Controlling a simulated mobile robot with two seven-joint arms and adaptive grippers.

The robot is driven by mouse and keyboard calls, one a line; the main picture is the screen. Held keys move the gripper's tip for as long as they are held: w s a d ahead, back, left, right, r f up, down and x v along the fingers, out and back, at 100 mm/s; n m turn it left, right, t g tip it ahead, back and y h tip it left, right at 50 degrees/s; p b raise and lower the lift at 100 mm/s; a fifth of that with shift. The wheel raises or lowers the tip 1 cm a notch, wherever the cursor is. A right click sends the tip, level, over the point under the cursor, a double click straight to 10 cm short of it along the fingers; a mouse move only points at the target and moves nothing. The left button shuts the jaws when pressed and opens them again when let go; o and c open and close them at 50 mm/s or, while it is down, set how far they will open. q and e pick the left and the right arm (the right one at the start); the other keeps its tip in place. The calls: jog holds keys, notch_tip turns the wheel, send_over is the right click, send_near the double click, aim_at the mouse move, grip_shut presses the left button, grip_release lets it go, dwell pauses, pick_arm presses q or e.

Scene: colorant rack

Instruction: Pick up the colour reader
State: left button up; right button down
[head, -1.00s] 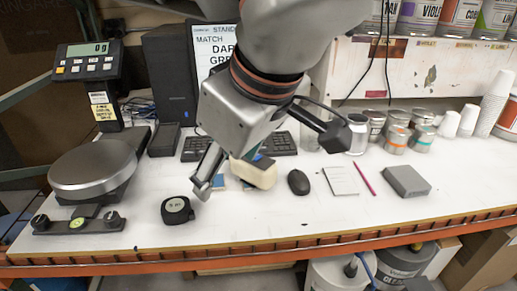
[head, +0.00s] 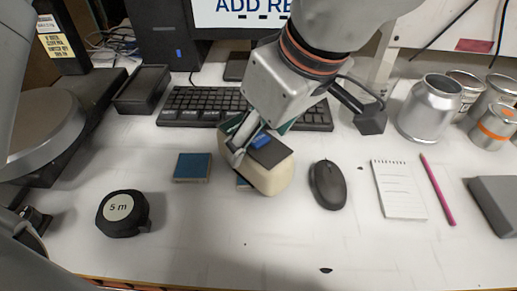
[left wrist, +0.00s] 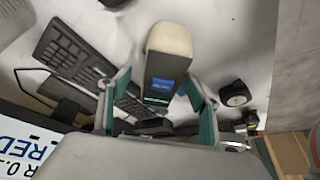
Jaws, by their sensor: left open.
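The colour reader (head: 268,178) is a cream, rounded device with a dark top and a small blue display. It lies on the white bench below the keyboard. My left gripper (head: 258,138) is over its far end, with its fingers open. In the left wrist view the reader (left wrist: 168,44) shows between the two green-padded fingers of my gripper (left wrist: 160,84), with a visible gap on each side. Part of the reader's far end is hidden by the gripper in the head view. My right gripper is not in view.
A black tape measure (head: 123,213) and a blue square tile (head: 192,167) lie left of the reader. A black mouse (head: 327,185), notepad (head: 398,190) and pink pencil (head: 437,188) lie right. The keyboard (head: 185,107) is behind. Metal cans (head: 430,108) stand back right. The bench front is clear.

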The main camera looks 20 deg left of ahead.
pick_arm(q)
jog(key=shift+a+f, duration=0.25)
jog(key=shift+f, duration=0.25)
jog(key=shift+a+f, duration=0.15)
jog(key=shift+f, duration=0.15)
jog(key=x, duration=0.2)
jog(key=b+x, duration=0.1)
jog(key=x, duration=0.1)
jog(key=shift+w+a+f, duration=0.1)
jog(key=shift+w+a, duration=0.2)
jog(key=shift+a, duration=0.15)
jog(key=shift+a+f, duration=0.1)
jog(key=shift+f, duration=0.1)
jog(key=shift+r, duration=0.1)
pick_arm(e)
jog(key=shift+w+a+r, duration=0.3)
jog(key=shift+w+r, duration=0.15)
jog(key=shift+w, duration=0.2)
pick_arm(q)
grip_shut()
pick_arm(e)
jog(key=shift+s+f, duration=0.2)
